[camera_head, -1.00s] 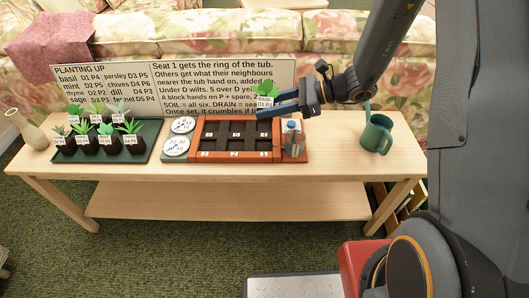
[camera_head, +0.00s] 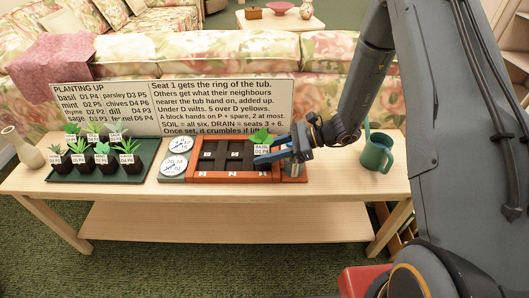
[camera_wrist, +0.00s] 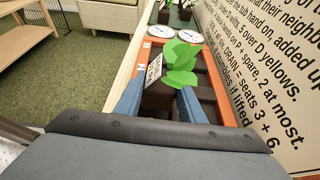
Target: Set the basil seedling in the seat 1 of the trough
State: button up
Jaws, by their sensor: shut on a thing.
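The basil seedling (camera_head: 259,137), with broad bright green leaves and a white tag, is held in my gripper (camera_head: 268,156). In the wrist view its dark pot (camera_wrist: 158,97) sits between the two blue fingers (camera_wrist: 160,103). The orange-red trough (camera_head: 215,180) has dark square seats and small white number labels along its front edge. The seedling is at the trough's right end, low over the seats. I cannot tell whether the pot's bottom touches a seat. My gripper hides the right-hand seats and most of the trough's right end.
A green tray (camera_head: 60,175) of several tagged seedlings stands left. Two white round discs (camera_head: 174,165) lie between tray and trough. A sign board (camera_head: 215,105) stands close behind the trough. A green watering can (camera_head: 376,153) stands right, and a cream vase (camera_head: 25,148) far left.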

jog(key=shift+f, duration=0.4)
jog(key=shift+f, duration=0.15)
jog(key=o, duration=1.1)
jog(key=shift+s+f, duration=0.15)
